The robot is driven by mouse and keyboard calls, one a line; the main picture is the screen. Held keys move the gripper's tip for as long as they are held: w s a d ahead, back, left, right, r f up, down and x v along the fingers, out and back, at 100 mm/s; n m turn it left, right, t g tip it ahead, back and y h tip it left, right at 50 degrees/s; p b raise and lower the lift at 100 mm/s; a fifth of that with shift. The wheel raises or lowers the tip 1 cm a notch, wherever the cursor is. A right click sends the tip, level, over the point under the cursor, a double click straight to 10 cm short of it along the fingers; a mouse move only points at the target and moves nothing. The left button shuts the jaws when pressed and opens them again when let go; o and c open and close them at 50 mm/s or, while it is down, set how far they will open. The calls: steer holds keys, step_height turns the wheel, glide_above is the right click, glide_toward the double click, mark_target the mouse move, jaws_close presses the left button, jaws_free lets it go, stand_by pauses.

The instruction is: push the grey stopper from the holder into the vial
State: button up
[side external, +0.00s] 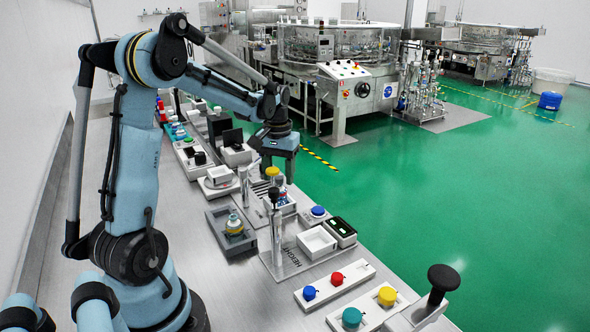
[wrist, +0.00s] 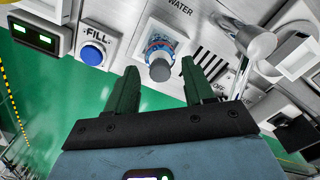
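My gripper (wrist: 160,66) is open, with its two dark green fingers apart and nothing held between them in the wrist view. Beyond the gap is a small vial (wrist: 163,44) with a blue and red label, standing in a white holder marked WATER. A round grey piece (wrist: 159,70) shows at the vial's end; I cannot tell whether it is the grey stopper or part of the vial. In the side view my gripper (side external: 278,178) points down over the white station, where the vial (side external: 283,197) shows small.
A blue FILL button (wrist: 92,53) and a metal spout (wrist: 255,42) flank the vial's station. A height stand (side external: 277,235) and white tray (side external: 317,241) are nearer the camera. Red, blue, teal and yellow knobs line the bench front.

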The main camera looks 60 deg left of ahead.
step_height(320, 180, up, 12)
steer(key=f, duration=0.1)
steer(key=s+d+f+m+t, duration=0.2)
steer(key=d, duration=0.5)
steer(key=s+d+f+m+t, duration=0.2)
steer(key=d+m, duration=0.1)
steer(key=d, duration=0.5)
steer(key=s+d+f+m+t, duration=0.1)
steer(key=s+d+m+t, duration=0.1)
steer(key=d, duration=0.6)
steer(key=shift+f+m+t, duration=0.4)
steer(key=shift+t, duration=0.2)
